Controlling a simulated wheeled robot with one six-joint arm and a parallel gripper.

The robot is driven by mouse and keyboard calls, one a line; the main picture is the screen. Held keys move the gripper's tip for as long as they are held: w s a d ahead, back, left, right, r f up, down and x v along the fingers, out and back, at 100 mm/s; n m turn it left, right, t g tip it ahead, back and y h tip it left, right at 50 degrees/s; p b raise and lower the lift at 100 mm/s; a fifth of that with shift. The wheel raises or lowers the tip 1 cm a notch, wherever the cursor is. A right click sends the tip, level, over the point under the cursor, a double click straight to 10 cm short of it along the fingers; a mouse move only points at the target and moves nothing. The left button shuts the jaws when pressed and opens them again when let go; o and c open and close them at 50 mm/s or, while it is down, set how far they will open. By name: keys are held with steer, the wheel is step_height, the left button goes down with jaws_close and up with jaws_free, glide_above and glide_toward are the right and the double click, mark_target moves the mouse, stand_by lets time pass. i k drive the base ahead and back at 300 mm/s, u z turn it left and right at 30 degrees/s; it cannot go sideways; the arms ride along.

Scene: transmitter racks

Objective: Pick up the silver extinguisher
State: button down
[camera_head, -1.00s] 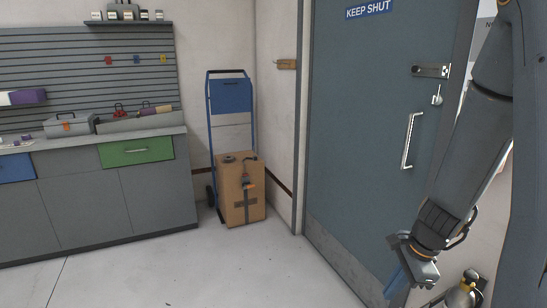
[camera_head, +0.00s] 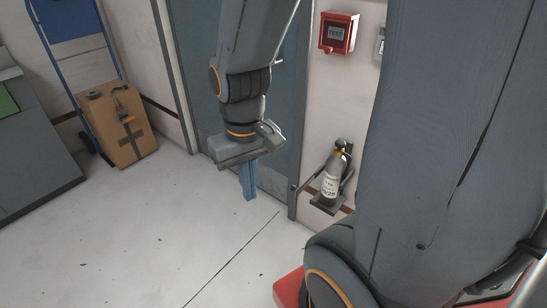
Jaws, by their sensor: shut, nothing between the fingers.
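The silver extinguisher (camera_head: 331,183) stands upright on a dark wall bracket, to the right of the grey door. It has a pale label with dark print, a black top and a yellow detail near the neck. My gripper (camera_head: 249,196) hangs to the left of the extinguisher in the picture, pointing down, with its bluish fingers together and nothing in them. It is clearly apart from the extinguisher. The extinguisher's lower right side is close to my own arm's large link in the picture, but its body shows.
A red box marked TEST (camera_head: 338,33) is on the wall above the extinguisher. The door (camera_head: 293,120) is behind my gripper. A cardboard box (camera_head: 118,130) sits on a blue hand truck (camera_head: 84,62) at the left, beside a grey cabinet (camera_head: 35,150). The floor between is clear.

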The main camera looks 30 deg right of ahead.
mark_target(336, 169)
steer(key=u, duration=0.8)
steer(key=i, duration=1.35)
steer(key=z, duration=1.7)
steer(key=i, duration=0.55)
steer(key=z, duration=0.1)
